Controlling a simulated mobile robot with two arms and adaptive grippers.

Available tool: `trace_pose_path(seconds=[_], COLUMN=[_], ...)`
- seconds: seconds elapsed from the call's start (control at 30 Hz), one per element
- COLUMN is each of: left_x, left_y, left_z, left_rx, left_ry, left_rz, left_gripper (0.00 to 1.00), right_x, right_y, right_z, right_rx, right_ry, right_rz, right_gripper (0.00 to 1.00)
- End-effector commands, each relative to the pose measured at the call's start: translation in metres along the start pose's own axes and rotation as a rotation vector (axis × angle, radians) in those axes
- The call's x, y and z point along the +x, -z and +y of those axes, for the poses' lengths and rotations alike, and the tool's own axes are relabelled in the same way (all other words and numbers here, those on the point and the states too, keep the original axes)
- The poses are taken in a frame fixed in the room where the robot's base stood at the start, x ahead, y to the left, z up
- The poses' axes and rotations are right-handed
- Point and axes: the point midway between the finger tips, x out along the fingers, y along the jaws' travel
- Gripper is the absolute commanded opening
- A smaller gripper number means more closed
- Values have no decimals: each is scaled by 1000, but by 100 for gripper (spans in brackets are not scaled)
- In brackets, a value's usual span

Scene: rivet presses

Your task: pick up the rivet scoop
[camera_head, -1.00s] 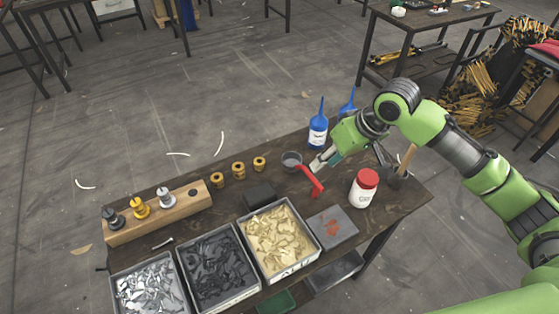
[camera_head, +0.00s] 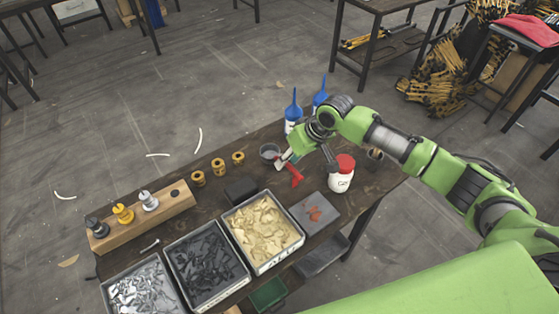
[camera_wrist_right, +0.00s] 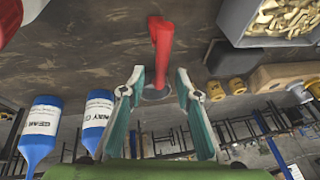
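The rivet scoop, with a red handle (camera_head: 295,176) and a grey round cup (camera_head: 269,151), lies on the dark workbench. My right gripper (camera_head: 283,161) is over or beside it, close to where handle and cup meet. In the right wrist view the gripper (camera_wrist_right: 160,78) is open, with a teal-padded finger on each side. The red handle (camera_wrist_right: 163,45) shows between and beyond the fingertips, with no clear contact. The cup is partly seen behind it. I cannot tell the exact height gap. My left gripper is not in view.
Blue bottles (camera_head: 293,115) stand behind the gripper. A white jar with a red lid (camera_head: 341,176) is close on the right. Trays of rivets, such as the tan-filled one (camera_head: 298,239), line the front. Brass cups (camera_head: 218,167) and a wooden block (camera_head: 150,219) are left.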

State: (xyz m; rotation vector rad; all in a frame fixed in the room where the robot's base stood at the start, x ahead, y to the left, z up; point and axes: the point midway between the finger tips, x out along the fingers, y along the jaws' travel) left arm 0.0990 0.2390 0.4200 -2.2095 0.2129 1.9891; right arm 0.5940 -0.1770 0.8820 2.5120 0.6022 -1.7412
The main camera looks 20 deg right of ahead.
Motion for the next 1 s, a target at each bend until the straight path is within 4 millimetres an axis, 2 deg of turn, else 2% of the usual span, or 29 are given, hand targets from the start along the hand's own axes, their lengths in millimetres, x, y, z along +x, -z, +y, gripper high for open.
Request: trace_pose_path(seconds=[0.2, 0.43, 0.47, 0.5, 0.57, 1.0], left_x=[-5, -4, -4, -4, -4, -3], left_y=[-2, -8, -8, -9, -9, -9], left_z=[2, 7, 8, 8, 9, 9], left_rx=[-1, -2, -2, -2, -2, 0], left_ry=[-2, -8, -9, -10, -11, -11], left_rz=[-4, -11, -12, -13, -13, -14], left_gripper=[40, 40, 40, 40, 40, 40], right_x=[22, 23, 23, 23, 23, 20], right_y=[0, 0, 0, 0, 0, 2], right_z=[0, 0, 0, 0, 0, 0], right_rx=[0, -1, -1, -1, -1, -1], right_ry=[0, 0, 0, 0, 0, 0], right_rz=[-1, 0, 0, 1, 0, 3], right_gripper=[30, 30, 25, 15, 0, 0])
